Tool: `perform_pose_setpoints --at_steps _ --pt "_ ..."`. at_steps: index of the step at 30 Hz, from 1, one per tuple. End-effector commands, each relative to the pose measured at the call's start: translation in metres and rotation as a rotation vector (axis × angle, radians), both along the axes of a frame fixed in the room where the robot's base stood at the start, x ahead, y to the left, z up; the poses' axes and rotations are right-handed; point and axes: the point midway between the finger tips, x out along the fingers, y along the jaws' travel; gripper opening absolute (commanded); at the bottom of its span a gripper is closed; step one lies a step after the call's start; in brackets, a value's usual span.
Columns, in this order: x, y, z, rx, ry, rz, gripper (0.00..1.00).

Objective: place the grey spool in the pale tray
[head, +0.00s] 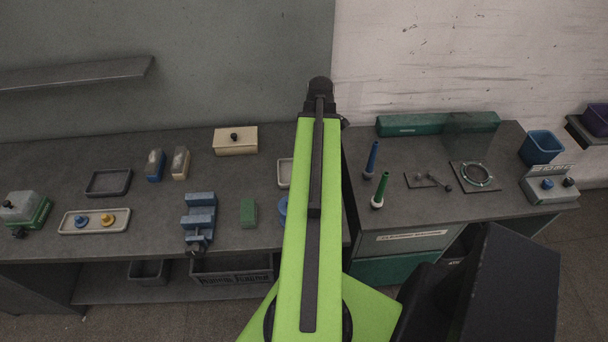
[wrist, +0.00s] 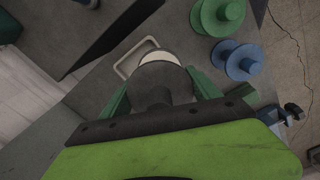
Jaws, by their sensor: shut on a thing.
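My gripper (wrist: 160,90) is shut on the grey spool (wrist: 157,78), with one green finger on each side of it in the wrist view. The spool has a dark grey body and a whitish end disc. The pale tray (wrist: 122,68) shows just beyond the spool, partly hidden by it, so I cannot tell how far apart they are in height. In the head view the pale tray (head: 282,174) peeks out left of my green arm, which hides its right part. The spool and gripper are hidden in the head view.
A green spool (wrist: 222,14) and a blue spool (wrist: 240,63) stand right of the tray in the wrist view. A green block (head: 248,212), a blue vise (head: 199,218) and a cream box (head: 236,141) are on the left bench. Another pale tray (head: 68,229) holds small pieces.

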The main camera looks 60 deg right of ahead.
Motion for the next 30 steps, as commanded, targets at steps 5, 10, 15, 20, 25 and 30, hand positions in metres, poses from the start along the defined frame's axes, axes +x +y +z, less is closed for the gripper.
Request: perform_pose_setpoints --at_steps 5,10,15,20,25,30 --pt "-0.004 -0.077 0.008 0.0 0.0 0.011 0.27" --pt "-0.012 -0.109 0.011 0.0 0.0 0.025 0.27" --pt "-0.011 -0.104 0.004 0.0 0.0 0.027 0.27" --pt "0.01 -0.074 -0.024 0.0 0.0 0.029 0.27" --pt "0.036 -0.039 -0.05 0.0 0.0 0.028 0.27" --pt "0.052 -0.018 -0.061 0.0 0.0 0.026 0.27"
